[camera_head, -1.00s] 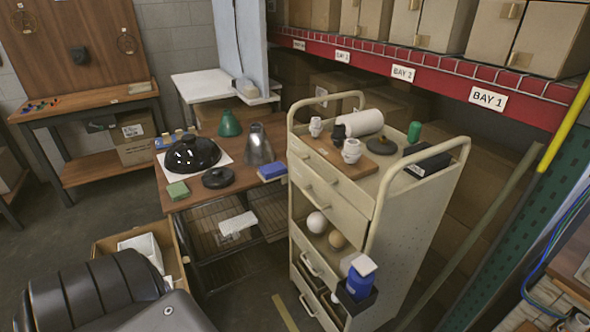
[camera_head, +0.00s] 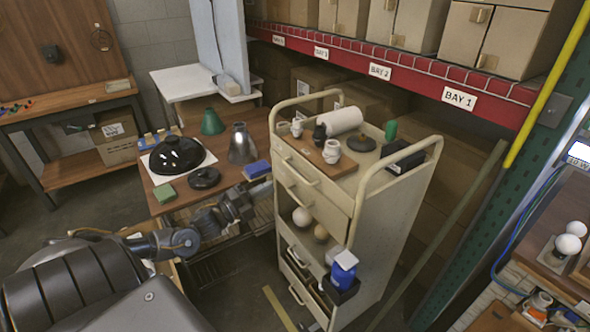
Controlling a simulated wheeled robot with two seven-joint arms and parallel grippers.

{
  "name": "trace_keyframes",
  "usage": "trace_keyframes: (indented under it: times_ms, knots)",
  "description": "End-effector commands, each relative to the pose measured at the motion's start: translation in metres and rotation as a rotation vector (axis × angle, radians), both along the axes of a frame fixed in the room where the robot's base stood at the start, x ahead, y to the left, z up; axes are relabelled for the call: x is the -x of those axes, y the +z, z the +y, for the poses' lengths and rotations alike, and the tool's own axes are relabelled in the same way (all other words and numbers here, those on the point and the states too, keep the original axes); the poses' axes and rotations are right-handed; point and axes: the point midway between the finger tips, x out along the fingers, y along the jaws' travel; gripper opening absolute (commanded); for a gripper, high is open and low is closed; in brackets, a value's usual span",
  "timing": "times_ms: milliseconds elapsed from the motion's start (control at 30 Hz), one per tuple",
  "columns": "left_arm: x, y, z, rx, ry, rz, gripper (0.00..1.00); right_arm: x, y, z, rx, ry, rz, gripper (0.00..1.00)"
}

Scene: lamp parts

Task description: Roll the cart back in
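The cart (camera_head: 376,222) is a tall cream metal trolley with looped push handles. It stands upright in the middle, between the wooden table and the shelving. Its top tray carries white lamp sockets, a white roll, a dark round disc and a black box; pale bulbs sit on the shelf below its drawer. My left gripper (camera_head: 246,205) is at the end of the dark arm, in front of the table's front edge and left of the cart. No contact with the cart is clear, and its fingers are too small and dark to read. My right gripper is out of view.
The wooden table (camera_head: 238,178) with lampshades stands left of the cart. Red-edged shelving (camera_head: 420,80) with cardboard boxes runs behind it. A green post (camera_head: 492,215) and a bench with bulbs are on the right. A yellow floor strip (camera_head: 279,307) lies before the cart.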

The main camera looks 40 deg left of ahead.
Motion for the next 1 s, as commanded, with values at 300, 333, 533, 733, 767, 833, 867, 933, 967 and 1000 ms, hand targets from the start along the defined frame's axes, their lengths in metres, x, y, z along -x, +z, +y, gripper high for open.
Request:
trace_keyframes:
  times_ms: [300,333,533,733,767,833,867,933,967,1000]
  knots:
    - [-0.012,0.01,-0.005,-0.006,-0.007,-0.015,0.15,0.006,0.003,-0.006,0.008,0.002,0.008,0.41]
    - [-0.015,0.011,-0.006,-0.006,-0.007,-0.016,0.15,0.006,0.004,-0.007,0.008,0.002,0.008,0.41]
    - [-0.048,0.019,-0.015,-0.005,-0.005,-0.017,0.15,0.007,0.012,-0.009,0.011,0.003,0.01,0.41]
    - [-0.079,0.024,-0.025,-0.004,-0.007,-0.014,0.15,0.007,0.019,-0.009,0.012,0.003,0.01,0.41]
    - [-0.083,0.024,-0.026,-0.004,-0.006,-0.013,0.15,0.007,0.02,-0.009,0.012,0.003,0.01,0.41]
    - [-0.09,0.025,-0.028,-0.004,-0.006,-0.013,0.15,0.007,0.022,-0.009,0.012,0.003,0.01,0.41]
    - [-0.093,0.025,-0.029,-0.004,-0.006,-0.012,0.15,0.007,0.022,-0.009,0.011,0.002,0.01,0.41]
    - [-0.097,0.025,-0.031,-0.004,-0.006,-0.011,0.15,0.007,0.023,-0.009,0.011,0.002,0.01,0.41]
    - [-0.099,0.025,-0.031,-0.004,-0.006,-0.011,0.15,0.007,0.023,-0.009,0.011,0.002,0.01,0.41]
    - [-0.101,0.026,-0.032,-0.005,-0.007,-0.011,0.15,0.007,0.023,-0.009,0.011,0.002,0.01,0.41]
